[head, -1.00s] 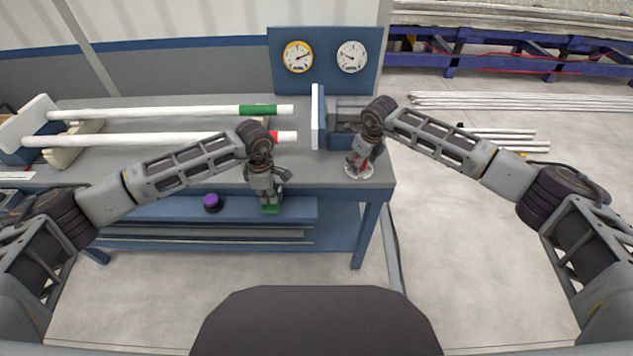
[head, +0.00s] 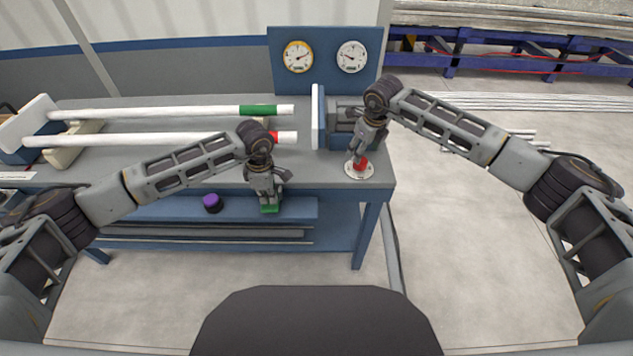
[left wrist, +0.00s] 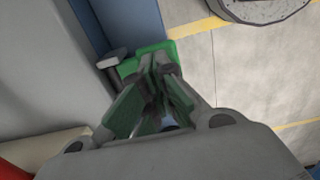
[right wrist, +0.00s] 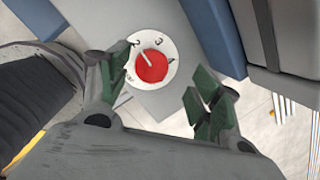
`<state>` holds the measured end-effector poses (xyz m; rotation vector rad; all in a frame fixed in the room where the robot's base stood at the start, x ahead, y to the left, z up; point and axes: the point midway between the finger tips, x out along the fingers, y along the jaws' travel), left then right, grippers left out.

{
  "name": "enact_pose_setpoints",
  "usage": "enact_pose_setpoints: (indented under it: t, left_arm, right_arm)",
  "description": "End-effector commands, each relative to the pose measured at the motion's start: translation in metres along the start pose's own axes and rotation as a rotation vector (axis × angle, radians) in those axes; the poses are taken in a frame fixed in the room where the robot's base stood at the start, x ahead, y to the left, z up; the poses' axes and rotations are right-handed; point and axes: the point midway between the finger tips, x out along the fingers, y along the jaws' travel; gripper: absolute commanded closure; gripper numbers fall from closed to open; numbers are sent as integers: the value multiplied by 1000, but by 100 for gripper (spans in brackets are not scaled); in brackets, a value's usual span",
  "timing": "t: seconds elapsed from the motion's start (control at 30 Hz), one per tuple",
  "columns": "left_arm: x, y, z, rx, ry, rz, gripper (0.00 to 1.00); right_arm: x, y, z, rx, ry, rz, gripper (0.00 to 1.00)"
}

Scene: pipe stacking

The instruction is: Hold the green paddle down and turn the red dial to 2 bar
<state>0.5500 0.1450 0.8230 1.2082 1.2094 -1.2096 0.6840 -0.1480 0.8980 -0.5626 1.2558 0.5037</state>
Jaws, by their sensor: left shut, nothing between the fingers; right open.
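The green paddle (head: 270,209) is at the table's front edge, and it also shows in the left wrist view (left wrist: 150,56). My left gripper (head: 268,200) is shut and empty, its tips down at the paddle and apparently touching it. They hide part of it. The red dial (head: 360,164) sits on a round white scale plate at the table's front right corner. In the right wrist view the dial (right wrist: 152,67) has a white pointer line towards the upper left, near a partly hidden scale figure. My right gripper (right wrist: 160,75) is open above the dial, apart from it.
Two gauges, yellow-rimmed (head: 298,57) and white (head: 351,57), are on the blue back panel. Two white pipes, green-banded (head: 170,113) and red-banded (head: 130,140), lie on the table (head: 215,180). A blue and grey fixture (head: 342,130) stands behind the dial.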

Motion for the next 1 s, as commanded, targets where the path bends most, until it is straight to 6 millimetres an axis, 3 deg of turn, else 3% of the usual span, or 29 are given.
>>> enact_pose_setpoints:
  t: [0.37,1.0]
  left_arm:
    - [-2,0,0,0,0,1,100]
    - [-39,0,0,0,0,2,100]
  right_arm:
    - [0,0,0,0,0,0,36]
    - [0,0,0,0,0,0,36]
